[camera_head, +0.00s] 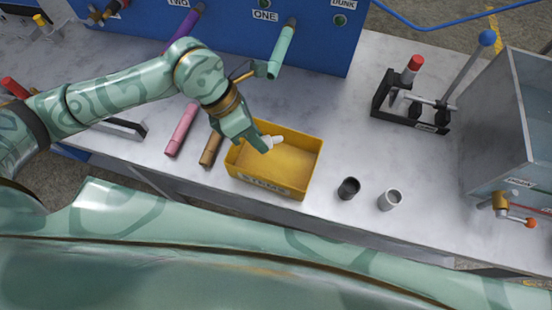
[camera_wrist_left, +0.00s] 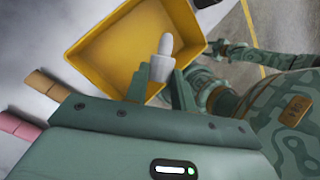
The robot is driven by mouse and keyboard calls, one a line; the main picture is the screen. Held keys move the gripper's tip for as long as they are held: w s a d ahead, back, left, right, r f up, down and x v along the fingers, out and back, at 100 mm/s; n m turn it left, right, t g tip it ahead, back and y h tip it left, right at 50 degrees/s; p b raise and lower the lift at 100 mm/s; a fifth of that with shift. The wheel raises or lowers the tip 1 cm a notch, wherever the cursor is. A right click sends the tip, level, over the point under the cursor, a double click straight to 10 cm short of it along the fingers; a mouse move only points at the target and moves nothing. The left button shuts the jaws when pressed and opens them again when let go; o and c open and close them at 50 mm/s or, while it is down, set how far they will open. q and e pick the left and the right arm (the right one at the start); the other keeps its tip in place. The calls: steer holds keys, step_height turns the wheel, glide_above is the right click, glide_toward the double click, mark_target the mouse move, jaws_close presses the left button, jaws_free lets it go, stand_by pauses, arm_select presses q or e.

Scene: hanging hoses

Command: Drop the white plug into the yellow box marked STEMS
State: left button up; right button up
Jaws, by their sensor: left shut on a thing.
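The white plug (camera_head: 274,140) is held in my left gripper (camera_head: 264,146), above the inside of the yellow box. In the left wrist view the plug (camera_wrist_left: 164,57) shows between the two fingers of my left gripper (camera_wrist_left: 160,76), with the box behind it. The yellow box (camera_head: 308,172) stands on the grey bench, with dark lettering on its near wall that is hard to read. Its floor looks empty where it shows. In the left wrist view the box (camera_wrist_left: 110,55) fills the top middle.
A pink hose (camera_head: 182,129) and a brown hose (camera_head: 211,149) lie left of the box. A black cup (camera_head: 348,188) and a white cup (camera_head: 390,200) stand to its right. Hoses hang from the blue panel (camera_head: 325,50).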

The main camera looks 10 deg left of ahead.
arm_select(q)
step_height(320, 180, down, 5)
steer(key=b, duration=0.3)
steer(key=shift+r, duration=0.2)
steer(key=o, duration=1)
steer(key=shift+o, duration=0.2)
steer(key=p+v, duration=0.2)
steer(key=v, duration=1.4)
steer(key=shift+a+r, duration=0.1)
steer(key=shift+a, duration=0.05)
